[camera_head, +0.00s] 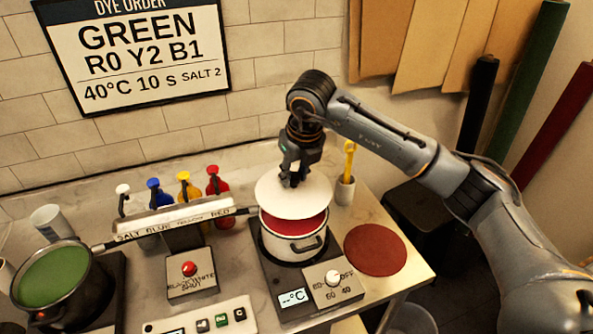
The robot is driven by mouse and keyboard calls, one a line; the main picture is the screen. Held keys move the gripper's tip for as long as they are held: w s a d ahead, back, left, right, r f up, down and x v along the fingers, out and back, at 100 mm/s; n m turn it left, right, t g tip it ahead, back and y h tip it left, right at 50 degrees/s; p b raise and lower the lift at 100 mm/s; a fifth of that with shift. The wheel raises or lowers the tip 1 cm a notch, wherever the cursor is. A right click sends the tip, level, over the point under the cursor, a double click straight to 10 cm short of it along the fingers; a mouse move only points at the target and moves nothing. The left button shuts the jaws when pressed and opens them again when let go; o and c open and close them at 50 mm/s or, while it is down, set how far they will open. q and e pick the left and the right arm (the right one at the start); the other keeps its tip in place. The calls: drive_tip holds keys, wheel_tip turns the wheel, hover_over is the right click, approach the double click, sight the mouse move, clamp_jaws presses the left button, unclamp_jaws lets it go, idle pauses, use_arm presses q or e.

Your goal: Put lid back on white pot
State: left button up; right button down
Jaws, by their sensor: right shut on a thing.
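The white pot (289,247) stands on a hot plate at the right part of the counter, with red content (300,227) showing at its front. The white round lid (290,205) is above the back of the pot and covers part of its opening. Whether the lid touches the rim is hard to tell. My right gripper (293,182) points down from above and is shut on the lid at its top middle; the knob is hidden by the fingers. My left gripper is not in view.
A dark pot with green content (54,276) stands at the far left. Several coloured bottles (186,187) stand behind a label rack (177,222). A red disc (375,250) lies right of the pot, and a cup with a yellow tool (345,189) stands behind it.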

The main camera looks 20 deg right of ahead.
sight(295, 188)
drive_tip(key=shift+f+b, duration=0.3)
drive_tip(key=shift+f, duration=0.55)
drive_tip(key=x, duration=0.1)
drive_tip(key=b+x, duration=0.1)
drive_tip(key=shift+s+f+b, duration=0.15)
drive_tip(key=shift+f+b, duration=0.15)
drive_tip(key=shift+f, duration=0.15)
drive_tip(key=shift+f+b, duration=0.3)
drive_tip(key=shift+b, duration=0.05)
drive_tip(key=shift+f, duration=0.25)
use_arm(q)
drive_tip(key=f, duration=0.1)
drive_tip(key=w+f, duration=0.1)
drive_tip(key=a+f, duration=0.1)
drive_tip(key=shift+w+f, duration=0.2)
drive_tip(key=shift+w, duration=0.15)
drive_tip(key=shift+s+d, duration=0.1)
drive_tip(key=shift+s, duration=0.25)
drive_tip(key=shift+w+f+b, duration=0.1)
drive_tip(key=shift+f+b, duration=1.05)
drive_tip(key=shift+b, duration=0.25)
use_arm(e)
drive_tip(key=shift+f, duration=0.15)
